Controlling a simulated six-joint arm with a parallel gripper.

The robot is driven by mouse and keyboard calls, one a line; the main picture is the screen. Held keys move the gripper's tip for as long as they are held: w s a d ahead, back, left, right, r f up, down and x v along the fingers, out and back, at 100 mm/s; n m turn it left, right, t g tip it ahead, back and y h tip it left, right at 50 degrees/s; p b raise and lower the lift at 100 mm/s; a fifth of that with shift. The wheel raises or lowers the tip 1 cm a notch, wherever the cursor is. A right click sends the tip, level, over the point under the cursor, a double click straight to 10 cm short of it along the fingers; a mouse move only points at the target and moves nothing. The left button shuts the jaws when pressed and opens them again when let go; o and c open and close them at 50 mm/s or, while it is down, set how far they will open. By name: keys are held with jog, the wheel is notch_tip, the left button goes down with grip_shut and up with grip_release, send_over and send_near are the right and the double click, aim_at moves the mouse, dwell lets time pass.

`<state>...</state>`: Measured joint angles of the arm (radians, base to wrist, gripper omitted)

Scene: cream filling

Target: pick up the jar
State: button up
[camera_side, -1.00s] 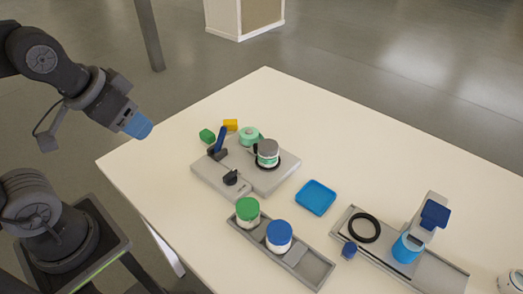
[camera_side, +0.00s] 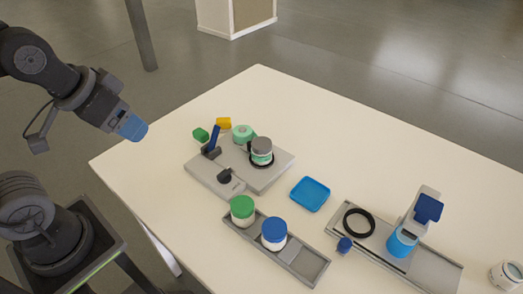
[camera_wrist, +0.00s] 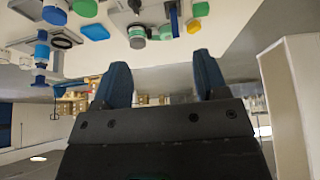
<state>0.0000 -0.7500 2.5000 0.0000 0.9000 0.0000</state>
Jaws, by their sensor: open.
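Several jars are in the side view, and I cannot tell which one the task means. A green-lidded jar (camera_side: 242,210) and a blue-lidded jar (camera_side: 274,233) stand upright in a grey tray (camera_side: 311,267). A grey-lidded jar (camera_side: 261,151) stands on a grey fixture (camera_side: 205,179). A white jar (camera_side: 505,275) is at the right edge, partly cut off. My gripper (camera_side: 133,127) is open and empty, raised near the table's left corner, well apart from all jars. In the wrist view my gripper (camera_wrist: 161,62) shows two spread blue fingers, and the jars appear upside down at the top.
A blue dish (camera_side: 310,194) lies mid-table. A blue dispenser (camera_side: 411,230) and a black ring (camera_side: 359,222) are on a grey base at the right. Green (camera_side: 200,134) and yellow (camera_side: 223,123) blocks and a blue lever (camera_side: 214,138) are near the fixture. The far table area is clear.

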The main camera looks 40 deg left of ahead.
jog(key=shift+o, duration=1.4)
jog(key=n+g+y, duration=0.4)
jog(key=n, duration=0.9)
send_over(263, 144)
jog(key=s+d, duration=0.3)
jog(key=d, duration=0.1)
notch_tip(263, 144, down, 7)
jog(key=shift+n, duration=0.3)
jog(key=x, duration=0.8)
jog(key=shift+w+a+r, duration=0.1)
jog(key=shift+w+a, duration=0.05)
jog(key=shift+w, duration=0.15)
jog(key=shift+w+x, duration=0.2)
jog(key=shift+x, duration=1.05)
jog(key=shift+w+x, duration=0.15)
jog(key=shift+x, duration=1.1)
